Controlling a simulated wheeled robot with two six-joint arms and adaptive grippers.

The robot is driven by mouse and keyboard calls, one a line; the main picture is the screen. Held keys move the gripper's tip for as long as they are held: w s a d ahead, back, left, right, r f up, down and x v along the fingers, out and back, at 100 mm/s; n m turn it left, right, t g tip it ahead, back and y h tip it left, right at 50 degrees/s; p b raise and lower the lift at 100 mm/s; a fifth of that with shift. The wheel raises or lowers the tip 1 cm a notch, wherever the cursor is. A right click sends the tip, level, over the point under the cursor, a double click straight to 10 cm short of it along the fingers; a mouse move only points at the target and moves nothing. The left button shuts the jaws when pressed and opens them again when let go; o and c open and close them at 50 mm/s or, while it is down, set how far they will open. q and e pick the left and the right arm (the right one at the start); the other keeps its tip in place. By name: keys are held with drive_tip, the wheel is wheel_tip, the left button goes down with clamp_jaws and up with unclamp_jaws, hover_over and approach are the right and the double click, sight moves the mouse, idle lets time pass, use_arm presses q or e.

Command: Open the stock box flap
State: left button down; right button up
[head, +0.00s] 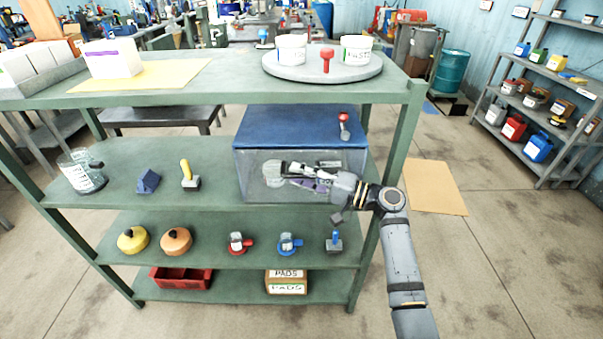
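The stock box (296,128) stands at the right end of the middle shelf. It has a blue top and a clear, see-through front. A red-knobbed grey piece (344,120) shows on its blue top, toward the right. My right gripper (278,174) is at the box's front and points left across the clear panel. Its fingers overlap the panel, so I cannot tell whether they touch it, hold part of it or are open. Something small and purple shows beside the fingers, too unclear to name. My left gripper is out of view.
A green shelf unit (230,99) surrounds the box, its top board close above. A glass jug (82,172), a blue block (148,181) and a yellow-handled tool (188,175) stand left on the same shelf. Valves and lidded pots sit below.

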drive_tip(key=shift+c, duration=0.5)
clamp_jaws()
drive_tip(key=shift+f, duration=0.1)
